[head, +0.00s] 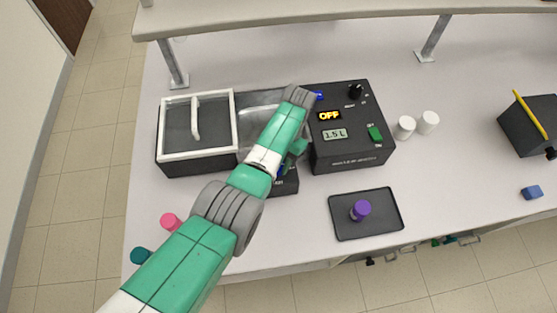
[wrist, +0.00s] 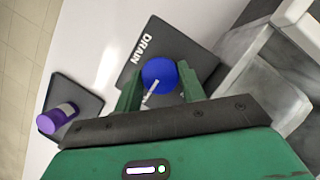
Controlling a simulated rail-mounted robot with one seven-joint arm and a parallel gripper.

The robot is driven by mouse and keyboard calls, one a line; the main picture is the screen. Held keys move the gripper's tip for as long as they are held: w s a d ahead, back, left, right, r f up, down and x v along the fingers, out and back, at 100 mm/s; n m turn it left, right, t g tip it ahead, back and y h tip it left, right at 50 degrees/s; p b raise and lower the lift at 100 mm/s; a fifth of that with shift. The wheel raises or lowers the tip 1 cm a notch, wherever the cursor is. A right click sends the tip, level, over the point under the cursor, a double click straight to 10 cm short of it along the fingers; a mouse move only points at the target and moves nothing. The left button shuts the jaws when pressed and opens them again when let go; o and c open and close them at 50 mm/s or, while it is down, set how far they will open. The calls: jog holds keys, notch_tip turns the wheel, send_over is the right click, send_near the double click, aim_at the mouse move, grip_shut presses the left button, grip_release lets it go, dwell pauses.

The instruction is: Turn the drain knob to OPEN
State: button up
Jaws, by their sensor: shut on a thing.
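The drain knob (wrist: 158,72) is round and blue with a white pointer line, on a dark panel marked DRAIN (wrist: 146,45). In the wrist view its pointer slants toward the lower left. My gripper (wrist: 159,80) has its two green fingers on either side of the knob, shut on it. In the head view my arm covers most of the drain panel (head: 287,187), and only a bit of blue shows beside the gripper. No OPEN mark is readable in either view.
A white-framed lidded tank (head: 160,140) stands left of my gripper. A black control box (head: 350,155) showing OFF and 1.5 L stands to the right. A dark tray (head: 385,222) holds a purple-capped vial (head: 360,210).

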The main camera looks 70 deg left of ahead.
jog(key=o, duration=1)
jog(key=shift+r, duration=0.1)
jog(key=v, duration=0.7)
jog(key=shift+w+r+b, duration=0.15)
jog(key=shift+r+b, duration=0.1)
jog(key=shift+b, duration=0.05)
